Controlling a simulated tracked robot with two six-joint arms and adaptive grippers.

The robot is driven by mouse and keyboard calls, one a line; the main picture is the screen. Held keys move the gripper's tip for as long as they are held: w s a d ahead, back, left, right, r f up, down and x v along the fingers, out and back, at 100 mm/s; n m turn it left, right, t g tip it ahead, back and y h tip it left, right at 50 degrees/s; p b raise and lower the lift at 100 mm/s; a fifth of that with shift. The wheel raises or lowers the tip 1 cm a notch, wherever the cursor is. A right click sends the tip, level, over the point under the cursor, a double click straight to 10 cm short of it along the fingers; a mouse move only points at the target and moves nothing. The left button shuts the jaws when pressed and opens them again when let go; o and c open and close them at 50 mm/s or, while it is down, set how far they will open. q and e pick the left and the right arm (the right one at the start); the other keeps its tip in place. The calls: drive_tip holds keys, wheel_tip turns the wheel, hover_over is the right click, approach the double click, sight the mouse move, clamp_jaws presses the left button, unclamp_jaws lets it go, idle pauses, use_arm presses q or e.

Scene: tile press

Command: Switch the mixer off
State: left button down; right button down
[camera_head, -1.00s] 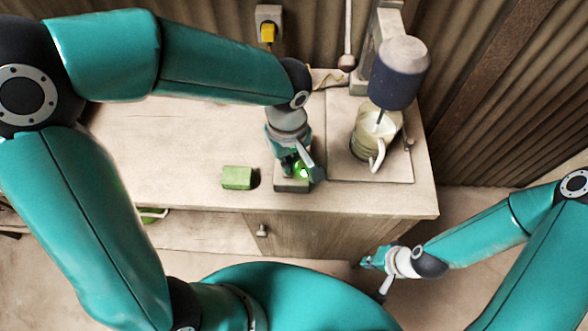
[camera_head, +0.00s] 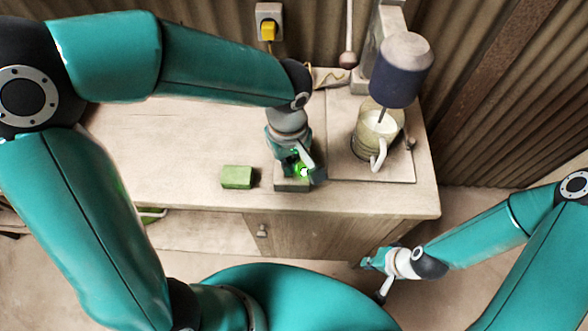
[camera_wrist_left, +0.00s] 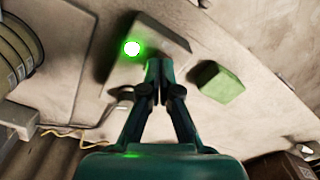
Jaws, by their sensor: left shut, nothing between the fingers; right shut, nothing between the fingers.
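The mixer (camera_head: 398,72) has a dark blue head with a grey cap, and its thin shaft reaches into a pale jug (camera_head: 366,143). A small switch box (camera_head: 291,186) lies on the worktop left of the mixer's base board, with a bright green light (camera_head: 303,172) on it. In the left wrist view the box (camera_wrist_left: 165,38) and the glowing light (camera_wrist_left: 132,48) show just ahead of the fingers. My left gripper (camera_wrist_left: 160,64) is shut and empty, its tips at the box, beside the light; contact is unclear. My right gripper (camera_head: 374,267) is shut and empty, below the worktop's front edge.
A green block (camera_head: 237,177) lies on the worktop left of the switch box. A yellow plug (camera_head: 268,31) sits in a wall socket behind. A cable (camera_wrist_left: 70,131) runs near the mixer's board. The worktop's left part (camera_head: 160,150) is mostly clear.

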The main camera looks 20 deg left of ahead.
use_arm(q)
drive_tip(key=shift+f+b, duration=0.65)
drive_tip(key=shift+f, duration=0.1)
drive_tip(key=shift+r, duration=0.15)
drive_tip(key=shift+r+p, duration=2.4)
drive_tip(key=shift+r, duration=1)
drive_tip(key=shift+s+f, duration=0.1)
